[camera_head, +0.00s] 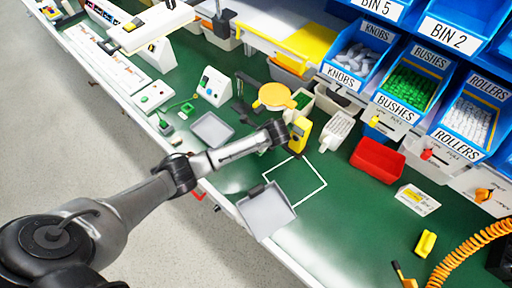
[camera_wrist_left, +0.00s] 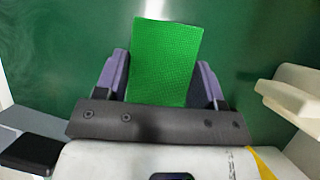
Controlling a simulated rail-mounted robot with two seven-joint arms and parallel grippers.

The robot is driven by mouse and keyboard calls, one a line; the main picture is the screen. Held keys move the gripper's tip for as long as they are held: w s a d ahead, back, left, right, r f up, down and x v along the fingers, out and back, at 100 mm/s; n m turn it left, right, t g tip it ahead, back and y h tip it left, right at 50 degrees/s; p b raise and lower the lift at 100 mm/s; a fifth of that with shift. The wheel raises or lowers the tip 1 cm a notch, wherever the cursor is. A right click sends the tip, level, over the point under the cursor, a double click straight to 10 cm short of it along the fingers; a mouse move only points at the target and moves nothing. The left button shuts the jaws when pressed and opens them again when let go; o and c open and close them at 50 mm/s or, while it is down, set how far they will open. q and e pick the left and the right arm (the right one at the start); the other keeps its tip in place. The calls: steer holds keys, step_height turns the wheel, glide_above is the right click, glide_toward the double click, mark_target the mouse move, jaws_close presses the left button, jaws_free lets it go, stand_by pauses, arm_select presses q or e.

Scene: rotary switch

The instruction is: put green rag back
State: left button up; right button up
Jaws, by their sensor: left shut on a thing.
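In the left wrist view, the green rag (camera_wrist_left: 167,62) is a bright green textured rectangle. It stands between the two purple fingers of my left gripper (camera_wrist_left: 162,85), which is shut on it. Its upper part sticks out past the fingertips, over the dark green mat. In the head view my left arm reaches over the table to near a yellow object. I cannot make out the fingers or the rag there. My right gripper is in neither view.
A white outlined square (camera_head: 316,203) marks the green mat. A red bin (camera_head: 377,160) and blue labelled bins (camera_head: 463,112) stand right. A cream object (camera_wrist_left: 292,98) is right of the gripper.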

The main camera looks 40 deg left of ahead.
arm_select(q)
steer(key=shift+a+f, duration=0.2)
steer(key=shift+a, duration=0.05)
step_height(320, 180, down, 4)
steer(key=shift+f+b, duration=0.1)
steer(key=shift+b, duration=0.55)
steer(key=o, duration=0.9)
